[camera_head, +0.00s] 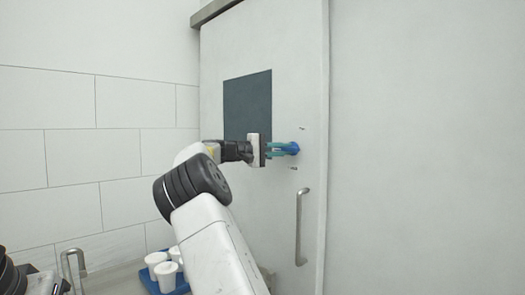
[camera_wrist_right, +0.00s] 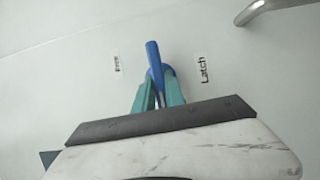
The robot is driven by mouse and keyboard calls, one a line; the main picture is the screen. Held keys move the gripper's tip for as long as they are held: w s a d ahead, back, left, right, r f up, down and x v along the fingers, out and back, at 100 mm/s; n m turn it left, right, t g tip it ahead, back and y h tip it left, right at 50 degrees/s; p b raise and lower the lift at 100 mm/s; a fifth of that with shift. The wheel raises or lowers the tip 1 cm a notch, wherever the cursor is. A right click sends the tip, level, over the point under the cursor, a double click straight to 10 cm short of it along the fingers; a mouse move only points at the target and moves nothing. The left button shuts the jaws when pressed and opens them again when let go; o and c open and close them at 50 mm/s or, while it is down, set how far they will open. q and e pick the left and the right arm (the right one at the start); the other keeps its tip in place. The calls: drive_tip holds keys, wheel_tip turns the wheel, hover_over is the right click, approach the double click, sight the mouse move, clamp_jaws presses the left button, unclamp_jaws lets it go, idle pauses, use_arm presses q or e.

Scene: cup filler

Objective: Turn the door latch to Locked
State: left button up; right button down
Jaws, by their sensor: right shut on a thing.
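The blue door latch (camera_head: 293,148) is on the large pale door (camera_head: 308,90), above the door's handle. My right gripper (camera_head: 282,149) reaches it from the left, with its teal fingers shut on the latch. In the right wrist view the blue lever (camera_wrist_right: 153,58) sticks out between the fingertips (camera_wrist_right: 160,90) and points up in the picture, between two small labels. The right label (camera_wrist_right: 204,70) reads "Latch"; the left label (camera_wrist_right: 116,63) is too small to read surely. The fingers hide part of the latch. My left gripper is not in view.
A metal door handle (camera_head: 301,226) stands below the latch; a metal bar also shows top right in the wrist view (camera_wrist_right: 262,10). A dark panel (camera_head: 247,100) is on the door. White cups (camera_head: 165,273) stand on a blue tray (camera_head: 151,285) at the lower left.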

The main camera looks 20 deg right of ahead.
drive_tip(key=c, duration=1.4)
unclamp_jaws()
drive_tip(key=a, duration=0.8)
drive_tip(key=shift+f, duration=0.1)
